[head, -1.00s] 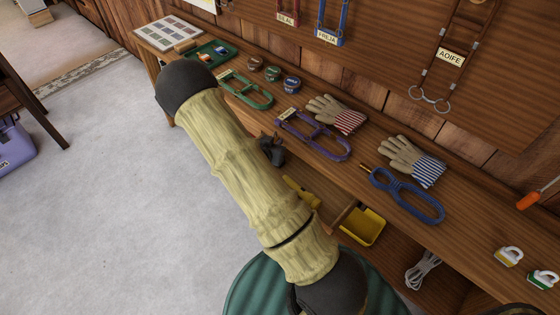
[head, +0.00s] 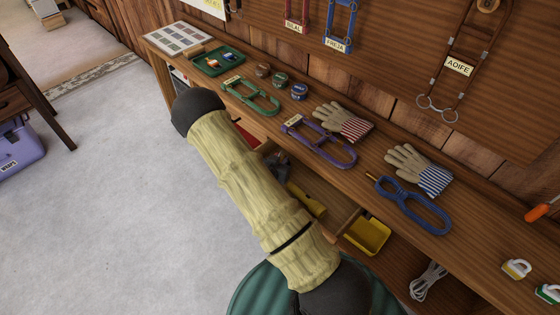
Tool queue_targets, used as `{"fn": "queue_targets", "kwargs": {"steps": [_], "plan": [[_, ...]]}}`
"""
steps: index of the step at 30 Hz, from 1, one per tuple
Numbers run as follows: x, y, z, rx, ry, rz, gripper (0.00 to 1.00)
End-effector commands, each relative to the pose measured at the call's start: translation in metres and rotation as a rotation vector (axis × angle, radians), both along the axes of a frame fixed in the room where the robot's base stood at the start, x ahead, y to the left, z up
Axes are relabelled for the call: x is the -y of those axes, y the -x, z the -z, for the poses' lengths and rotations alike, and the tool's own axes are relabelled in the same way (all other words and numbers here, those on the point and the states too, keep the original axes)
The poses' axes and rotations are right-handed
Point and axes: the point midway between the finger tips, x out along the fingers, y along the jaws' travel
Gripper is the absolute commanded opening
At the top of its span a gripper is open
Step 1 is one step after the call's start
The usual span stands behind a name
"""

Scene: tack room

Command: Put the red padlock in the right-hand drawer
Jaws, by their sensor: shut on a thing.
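My gripper (head: 278,159) is partly hidden behind my arm, low at the front of the bench, near the open drawer area. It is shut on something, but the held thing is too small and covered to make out. I cannot clearly see the red padlock. An open drawer with a yellow inside (head: 367,236) shows below the bench front, and another yellow part (head: 308,200) lies left of it, partly behind my arm. A red surface (head: 246,136) shows further left under the bench edge, also partly covered.
The bench carries a purple halter (head: 322,146), a green halter (head: 250,97), a blue rope loop (head: 412,206), two gloves (head: 342,122), several tins (head: 280,80) and a green tray (head: 218,61).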

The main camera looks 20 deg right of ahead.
Motion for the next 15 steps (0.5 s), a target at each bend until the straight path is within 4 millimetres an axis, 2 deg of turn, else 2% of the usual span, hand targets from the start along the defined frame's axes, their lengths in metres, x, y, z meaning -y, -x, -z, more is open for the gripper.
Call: {"fn": "queue_targets", "kwargs": {"steps": [15], "plan": [[0.002, 0.001, 0.012, -0.005, 0.0, 0.003, 0.0]]}}
